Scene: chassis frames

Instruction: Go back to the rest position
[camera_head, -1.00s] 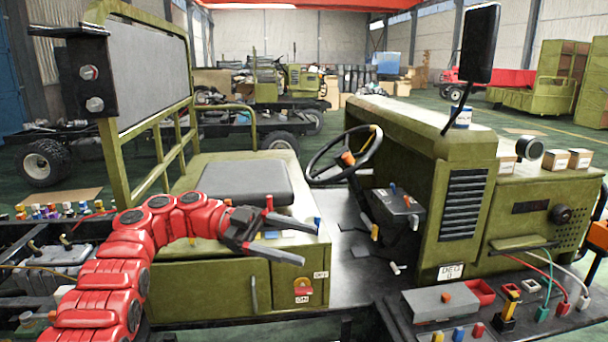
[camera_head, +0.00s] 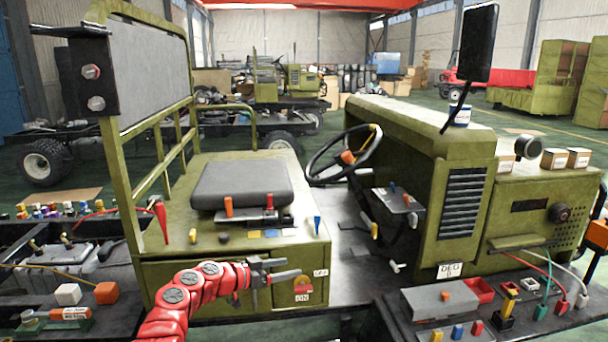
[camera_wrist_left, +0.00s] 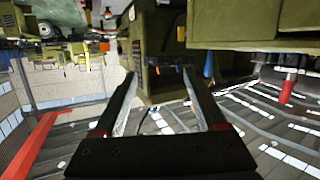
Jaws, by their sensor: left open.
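My left gripper (camera_head: 292,268) is at the end of the red arm, low in front of the green seat box (camera_head: 200,277). The wrist view looks tilted, with green vehicle panels above the fingertips. My right gripper does not show in either view.
A black seat (camera_head: 240,185) sits on the box, with small tools along its front edge. The steering wheel (camera_head: 344,155) and green hood (camera_head: 425,125) stand to the right. A parts tray (camera_head: 400,308) is at lower right, a cluttered bench at left.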

